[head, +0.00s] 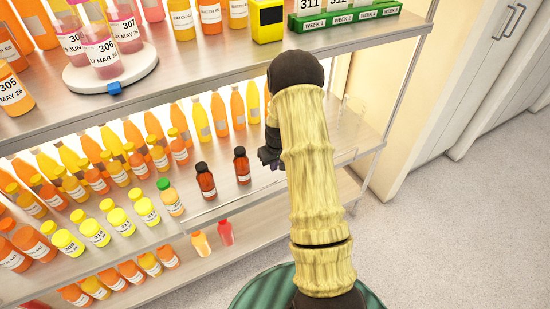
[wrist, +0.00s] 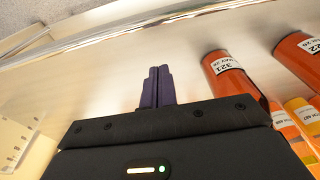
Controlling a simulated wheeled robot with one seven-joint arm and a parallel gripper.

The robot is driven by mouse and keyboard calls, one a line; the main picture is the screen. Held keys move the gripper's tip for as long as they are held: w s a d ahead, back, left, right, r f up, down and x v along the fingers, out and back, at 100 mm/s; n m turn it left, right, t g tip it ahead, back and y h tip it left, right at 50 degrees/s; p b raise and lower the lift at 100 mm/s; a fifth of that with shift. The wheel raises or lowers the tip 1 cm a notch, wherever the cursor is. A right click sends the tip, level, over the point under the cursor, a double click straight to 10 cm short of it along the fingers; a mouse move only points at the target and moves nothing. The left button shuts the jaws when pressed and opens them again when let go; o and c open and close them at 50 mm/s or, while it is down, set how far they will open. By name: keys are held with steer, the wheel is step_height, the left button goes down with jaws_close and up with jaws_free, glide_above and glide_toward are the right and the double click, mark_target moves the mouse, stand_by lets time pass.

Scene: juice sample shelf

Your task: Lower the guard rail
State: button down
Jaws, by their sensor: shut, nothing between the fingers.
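My gripper (head: 275,166) is over the right part of the middle shelf (head: 310,160), partly hidden behind my arm in the head view. In the wrist view its purple fingers (wrist: 158,72) are together and empty, pointing at a shiny metal strip (wrist: 140,32) along the shelf's front. A gap shows between the fingertips and this strip. I cannot tell whether the strip is the guard rail or the shelf's own edge. In the head view a thin pale edge (head: 215,210) runs along the shelf front; a separate rail is not clearly visible.
Two dark red bottles (head: 205,182) (head: 241,166) stand left of my gripper; one labelled 321 (wrist: 232,75) is close to it in the wrist view. Many juice bottles fill the shelf further left. The upper shelf (head: 200,70) overhangs behind my arm. Floor (head: 450,220) at right is clear.

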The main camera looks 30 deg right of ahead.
steer(key=shift+w+f, duration=0.1)
steer(key=shift+f, duration=0.7)
steer(key=s, duration=0.1)
steer(key=s+r, duration=0.1)
steer(key=s, duration=0.1)
steer(key=shift+d+p, duration=0.1)
steer(key=shift+p, duration=0.2)
steer(key=shift+s, duration=0.45)
steer(key=shift+s, duration=0.1)
